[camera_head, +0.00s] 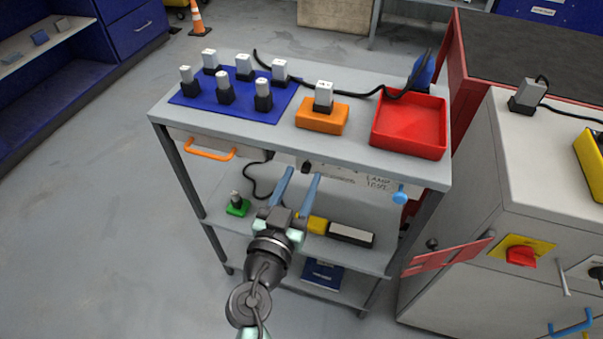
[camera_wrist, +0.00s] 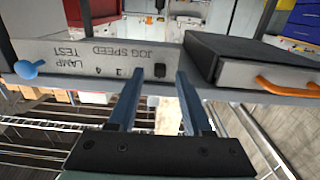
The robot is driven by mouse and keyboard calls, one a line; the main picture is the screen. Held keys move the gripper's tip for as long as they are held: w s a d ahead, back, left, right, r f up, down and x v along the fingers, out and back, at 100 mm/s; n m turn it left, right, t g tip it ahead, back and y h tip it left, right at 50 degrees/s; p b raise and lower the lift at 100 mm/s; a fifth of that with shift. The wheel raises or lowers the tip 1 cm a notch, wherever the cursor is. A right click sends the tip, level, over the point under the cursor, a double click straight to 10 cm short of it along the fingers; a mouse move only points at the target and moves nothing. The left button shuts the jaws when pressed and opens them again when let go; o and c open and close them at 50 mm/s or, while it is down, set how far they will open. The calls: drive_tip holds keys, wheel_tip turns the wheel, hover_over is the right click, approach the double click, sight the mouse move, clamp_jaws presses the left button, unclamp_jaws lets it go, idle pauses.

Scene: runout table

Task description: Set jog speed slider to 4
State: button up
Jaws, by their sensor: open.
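The jog speed slider has a small black knob (camera_wrist: 160,70) on the grey front panel (camera_wrist: 65,60), whose lettering appears upside down in the wrist view. Scale marks run to the left of the knob there, with a 4 (camera_wrist: 97,71) farther along; the exact setting cannot be read. The knob also shows in the head view (camera_head: 306,167). My gripper (camera_head: 298,172) is open, with its two blue fingers pointing at the panel. In the wrist view the knob appears between the fingertips (camera_wrist: 160,73). I cannot tell whether they touch it.
A blue lamp test knob (camera_head: 400,195) sits on the same panel. A drawer with an orange handle (camera_head: 208,151) is at the left. The tabletop above carries a blue mat (camera_head: 195,101), an orange block (camera_head: 322,119) and a red tray (camera_head: 408,127). A yellow-ended tool (camera_head: 318,224) lies on the shelf below.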

drive_tip(key=shift+w+d, duration=0.15)
drive_tip(key=shift+w, duration=0.35)
clamp_jaws()
idle(1.2)
